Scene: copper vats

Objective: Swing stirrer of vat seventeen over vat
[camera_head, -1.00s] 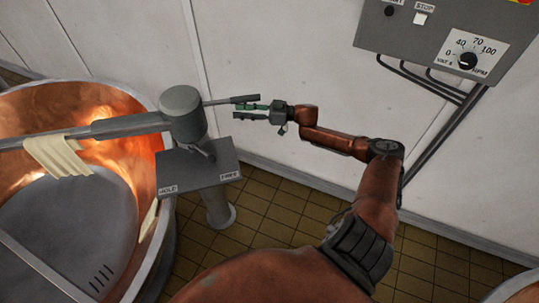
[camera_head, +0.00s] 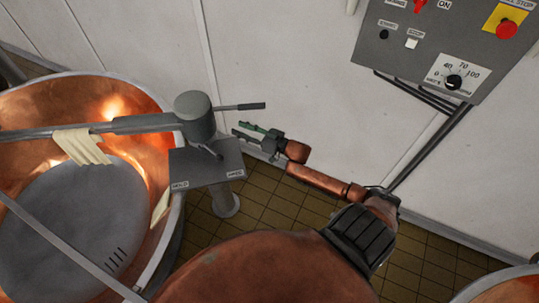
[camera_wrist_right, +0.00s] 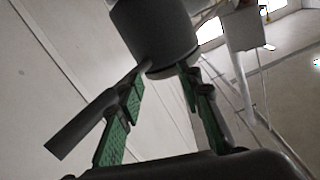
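The stirrer's grey round head (camera_head: 195,118) stands on a post beside the left copper vat (camera_head: 165,215). Its long arm (camera_head: 90,128) reaches left across that vat. A dark handle (camera_head: 250,106) sticks out of the head to the right; its grip shows in the right wrist view (camera_wrist_right: 75,130). A small lever (camera_head: 208,151) sits over a plate marked HOLD and FREE (camera_head: 208,170). My right gripper (camera_head: 242,130) is open and empty, below the handle in the head view. In the wrist view the handle crosses near one finger's tip, contact unclear. My left gripper is out of view.
A pale cloth (camera_head: 82,147) hangs over the stirrer arm. A control panel (camera_head: 430,45) with buttons and a dial is on the white wall, pipes below it. Another copper vat (camera_head: 510,290) shows at the bottom right. Tiled floor lies between.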

